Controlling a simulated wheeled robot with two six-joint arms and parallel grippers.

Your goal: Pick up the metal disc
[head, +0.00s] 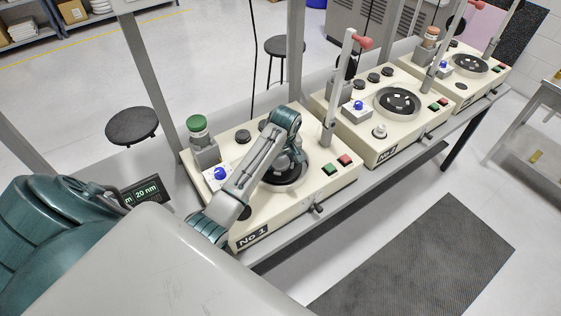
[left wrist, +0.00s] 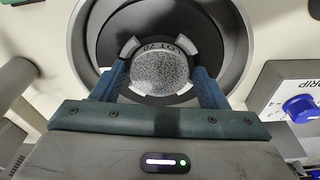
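The metal disc (left wrist: 160,72) shows in the left wrist view as a grey, speckled round face with dark lettering at its upper edge. It sits in the dark round recess (left wrist: 225,35) of the station marked No 1 (head: 253,238), with pale pads around it. My left gripper (left wrist: 161,82) is over the recess, its two fingers apart on either side of the disc. I cannot tell whether they touch it. In the head view my left gripper (head: 290,165) reaches down at this recess, and my arm hides the disc. My right gripper is out of view.
Two similar stations stand farther along the bench. Stools (head: 132,125) stand behind.

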